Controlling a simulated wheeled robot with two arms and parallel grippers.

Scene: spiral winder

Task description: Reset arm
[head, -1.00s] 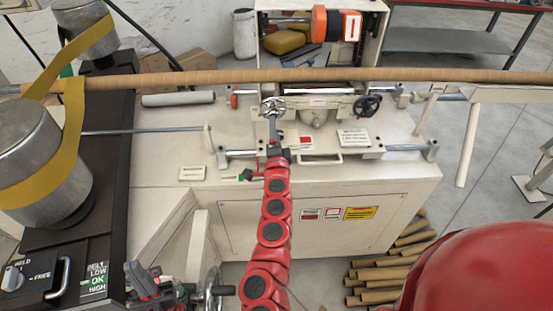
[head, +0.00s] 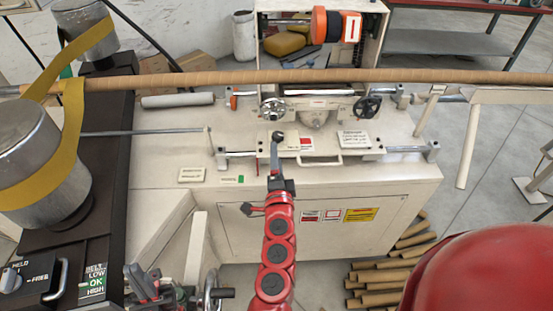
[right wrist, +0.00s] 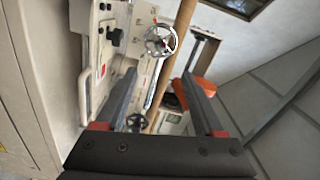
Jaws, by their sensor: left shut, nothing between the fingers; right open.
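My right gripper (head: 276,160) is at the end of the red arm in the middle of the head view. It points at the cream winder's control top, short of the chrome handwheel (head: 272,108). In the right wrist view its two dark fingers (right wrist: 160,76) are apart with nothing between them. The chrome handwheel (right wrist: 160,40) shows beyond them. A black knob (head: 278,137) stands close to the fingertips; I cannot tell whether they touch. My left gripper (head: 143,279) is low at the left of the head view, partly cut off, shut and empty.
A long brown tube (head: 320,76) crosses behind the controls. A black handwheel (head: 367,107) is to the right. A metal drum with a yellow belt (head: 35,160) stands at the left. Cardboard tubes (head: 390,270) lie on the floor at the lower right.

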